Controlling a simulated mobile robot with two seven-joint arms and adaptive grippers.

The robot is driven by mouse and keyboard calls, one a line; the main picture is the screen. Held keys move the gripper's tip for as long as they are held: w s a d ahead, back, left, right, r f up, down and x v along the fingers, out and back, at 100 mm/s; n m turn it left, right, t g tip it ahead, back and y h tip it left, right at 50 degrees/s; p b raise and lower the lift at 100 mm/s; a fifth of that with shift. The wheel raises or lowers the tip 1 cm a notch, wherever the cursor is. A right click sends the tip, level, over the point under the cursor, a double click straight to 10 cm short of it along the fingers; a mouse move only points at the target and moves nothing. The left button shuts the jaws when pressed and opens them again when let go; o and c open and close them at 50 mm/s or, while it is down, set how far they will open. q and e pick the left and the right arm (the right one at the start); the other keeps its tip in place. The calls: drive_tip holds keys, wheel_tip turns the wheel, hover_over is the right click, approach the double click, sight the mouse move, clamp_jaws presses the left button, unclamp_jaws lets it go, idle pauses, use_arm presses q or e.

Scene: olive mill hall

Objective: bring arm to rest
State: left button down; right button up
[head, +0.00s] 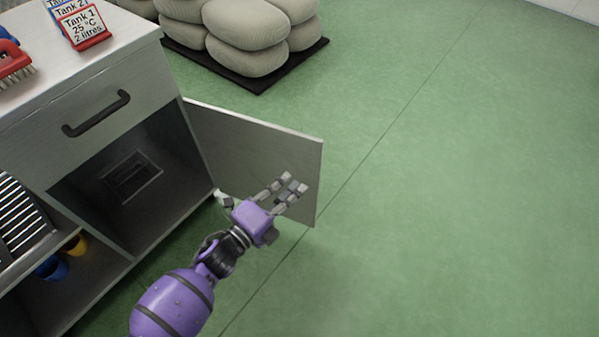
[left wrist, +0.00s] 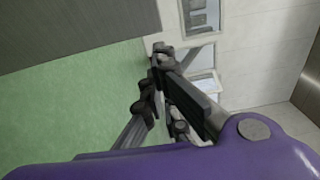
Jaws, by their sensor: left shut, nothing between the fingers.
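My left arm comes in from the bottom of the head view, with a purple wrist. My left gripper (head: 290,186) is shut and empty. In the head view it appears in front of the open cabinet door (head: 262,150); I cannot tell whether it touches it. The gripper's fingers (left wrist: 160,75) also show in the left wrist view, with nothing held. My right gripper is not in view.
The cabinet (head: 100,45) stands at left with its lower compartment open; its drawer has a black handle (head: 96,113). A red brush (head: 14,62) and a Tank 1 card (head: 82,28) are on top. Stacked sacks (head: 245,35) stand behind. Green floor (head: 450,200) is clear at right.

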use_arm(q)
drive_tip(key=s, duration=0.1)
drive_tip(key=s+a, duration=0.1)
drive_tip(key=s, duration=0.1)
drive_tip(key=s+a, duration=0.1)
drive_tip(key=shift+s, duration=0.25)
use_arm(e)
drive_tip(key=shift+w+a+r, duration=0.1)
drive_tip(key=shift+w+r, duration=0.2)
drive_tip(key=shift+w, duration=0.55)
